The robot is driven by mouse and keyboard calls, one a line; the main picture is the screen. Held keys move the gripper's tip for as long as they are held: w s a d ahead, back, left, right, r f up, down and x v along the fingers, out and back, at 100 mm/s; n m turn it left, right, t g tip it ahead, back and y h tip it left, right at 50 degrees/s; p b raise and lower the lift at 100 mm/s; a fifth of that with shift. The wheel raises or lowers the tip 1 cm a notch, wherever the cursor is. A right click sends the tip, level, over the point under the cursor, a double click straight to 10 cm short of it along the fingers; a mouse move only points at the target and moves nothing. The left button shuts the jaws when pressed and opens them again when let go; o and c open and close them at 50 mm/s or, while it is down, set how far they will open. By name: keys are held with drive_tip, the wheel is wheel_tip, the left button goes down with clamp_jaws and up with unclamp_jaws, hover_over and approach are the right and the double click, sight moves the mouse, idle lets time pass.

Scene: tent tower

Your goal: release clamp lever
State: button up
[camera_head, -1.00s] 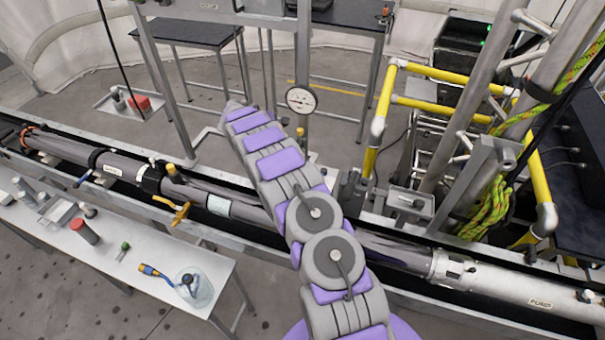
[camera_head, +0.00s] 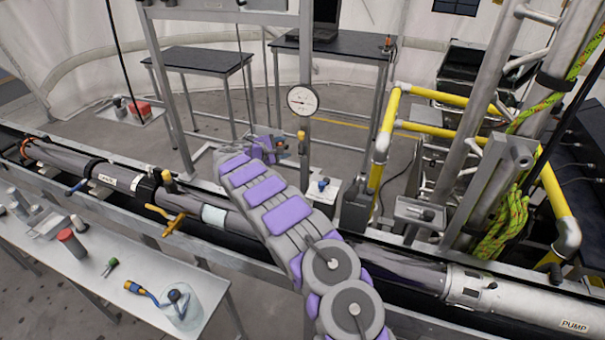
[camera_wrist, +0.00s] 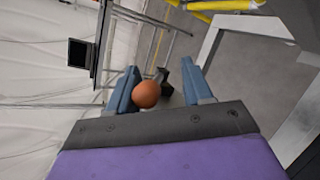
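In the wrist view, a round orange-brown knob (camera_wrist: 146,94) shows between my gripper's blue fingers, nearer the left one. A dark piece (camera_wrist: 188,80) shows near the right finger. My gripper (camera_wrist: 160,70) is open, its fingers well apart; I cannot tell whether the left finger touches the knob. In the head view my gripper (camera_head: 276,148) is beside the upright post, left of a small orange knob (camera_head: 301,135) below the gauge. I cannot tell which part is the clamp lever. A yellow handle (camera_head: 174,216) sits on the long pipe to the left.
A round gauge (camera_head: 302,100) is on the post above my gripper. The long grey pipe (camera_head: 125,182) runs below in its trough. Yellow railings (camera_head: 388,125) and a coiled rope (camera_head: 505,225) stand to the right. A white bench (camera_head: 90,265) with tools is at front left.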

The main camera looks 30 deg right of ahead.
drive_tip(key=s+a+r+h+b, duration=0.1)
drive_tip(key=s+a+r, duration=0.15)
drive_tip(key=a, duration=0.55)
drive_tip(key=s+a+r+h+b, duration=0.1)
drive_tip(key=s+a, duration=0.3)
drive_tip(key=a, duration=0.4)
drive_tip(key=s+d+r+m+g+y, duration=0.1)
drive_tip(key=s+d+r+m+g, duration=0.1)
drive_tip(key=s, duration=0.7)
drive_tip(key=s+d+r+m+g, duration=0.3)
drive_tip(key=s+d+r+m, duration=0.1)
drive_tip(key=s+d+r, duration=0.3)
drive_tip(key=shift+s+r+m+y, duration=0.4)
drive_tip(key=shift+s+r, duration=0.25)
drive_tip(key=shift+s, duration=0.6)
drive_tip(key=shift+a, duration=0.1)
